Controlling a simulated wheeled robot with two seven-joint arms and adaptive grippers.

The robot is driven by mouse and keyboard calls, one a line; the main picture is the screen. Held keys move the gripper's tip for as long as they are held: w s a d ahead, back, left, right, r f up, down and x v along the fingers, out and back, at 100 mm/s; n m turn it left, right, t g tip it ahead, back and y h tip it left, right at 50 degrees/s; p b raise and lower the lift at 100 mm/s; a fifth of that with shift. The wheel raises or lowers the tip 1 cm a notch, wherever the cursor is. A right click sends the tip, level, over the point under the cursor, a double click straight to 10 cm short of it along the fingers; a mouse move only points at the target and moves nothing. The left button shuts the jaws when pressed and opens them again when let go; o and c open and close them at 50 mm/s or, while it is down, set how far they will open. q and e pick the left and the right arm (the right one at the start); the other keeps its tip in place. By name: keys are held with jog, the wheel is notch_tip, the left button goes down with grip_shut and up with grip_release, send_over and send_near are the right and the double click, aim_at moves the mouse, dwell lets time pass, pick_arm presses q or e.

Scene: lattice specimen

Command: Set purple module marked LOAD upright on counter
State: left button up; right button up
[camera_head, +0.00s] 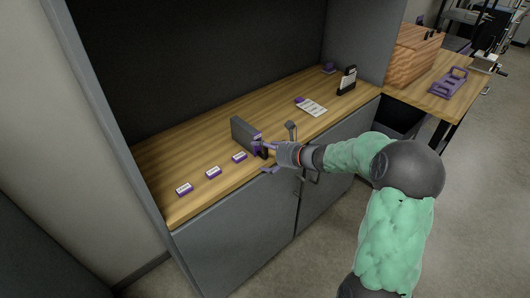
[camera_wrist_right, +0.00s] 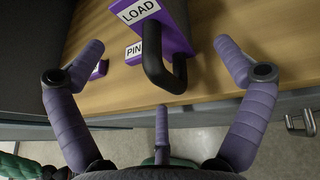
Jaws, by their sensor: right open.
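The LOAD module is a grey slab-like box (camera_head: 242,134) with a purple front on the wooden counter (camera_head: 160,170). In the right wrist view its purple face (camera_wrist_right: 178,28) bears a white LOAD label (camera_wrist_right: 138,11) and a black loop handle (camera_wrist_right: 153,72). My right gripper (camera_head: 265,147) is at the module's front end, near the counter's front edge. In the wrist view its purple fingers (camera_wrist_right: 160,50) are spread wide, one on each side of the handle, with no visible contact. The module's far side is hidden. My left gripper is not in view.
Several small purple blocks with white labels (camera_head: 213,172) lie along the counter's front left. A white card (camera_head: 312,107) and a black-and-white upright object (camera_head: 347,81) are farther right. Grey cabinet walls bound the counter. A side table (camera_head: 430,103) holds a wooden box (camera_head: 413,53).

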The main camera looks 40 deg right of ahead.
jog(key=shift+s, duration=0.1)
jog(key=p+v, duration=0.3)
jog(key=v, duration=0.4)
jog(key=shift+s+r, duration=0.25)
jog(key=shift+s, duration=0.05)
dwell(1.6)
jog(key=shift+d, duration=0.15)
jog(key=v, duration=1.2)
dwell(0.4)
